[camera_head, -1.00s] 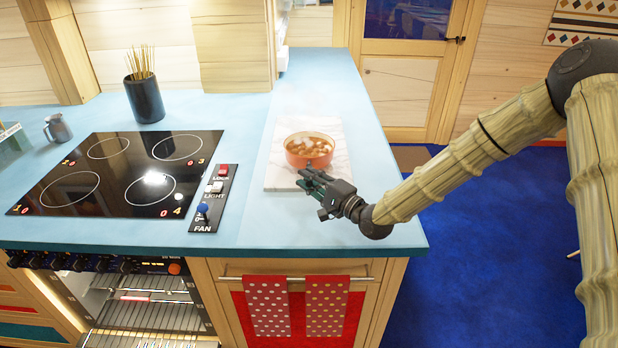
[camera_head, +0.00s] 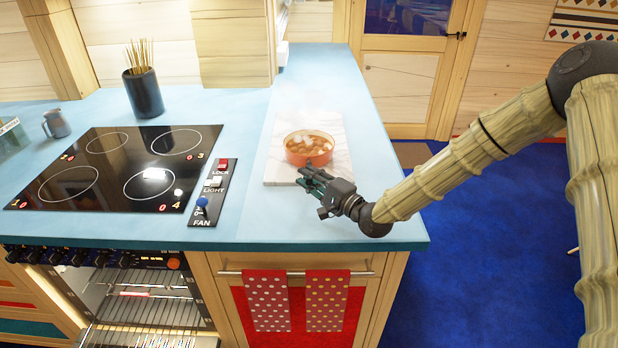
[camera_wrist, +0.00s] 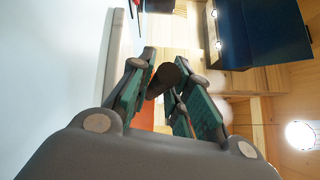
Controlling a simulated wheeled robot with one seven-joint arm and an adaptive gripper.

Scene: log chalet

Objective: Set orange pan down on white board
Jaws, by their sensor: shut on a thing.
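The orange pan (camera_head: 309,159), with brown and pale chunks in it, shows over the white board (camera_head: 281,174) on the blue counter. It looks level and within the board's outline; whether its base touches the board I cannot tell. My gripper (camera_head: 313,180) is at the pan's near side, shut on its dark handle. In the wrist view the dark handle (camera_wrist: 167,74) lies between the green-padded fingers. A strip of the orange pan (camera_wrist: 145,116) shows between the fingers; the rest is hidden.
A black cooktop (camera_head: 118,168) and a switch panel (camera_head: 213,190) lie to the left. A dark pot of sticks (camera_head: 143,92) stands behind. Blue counter (camera_head: 345,80) is clear beyond the board. Two dotted towels (camera_head: 297,300) hang in front.

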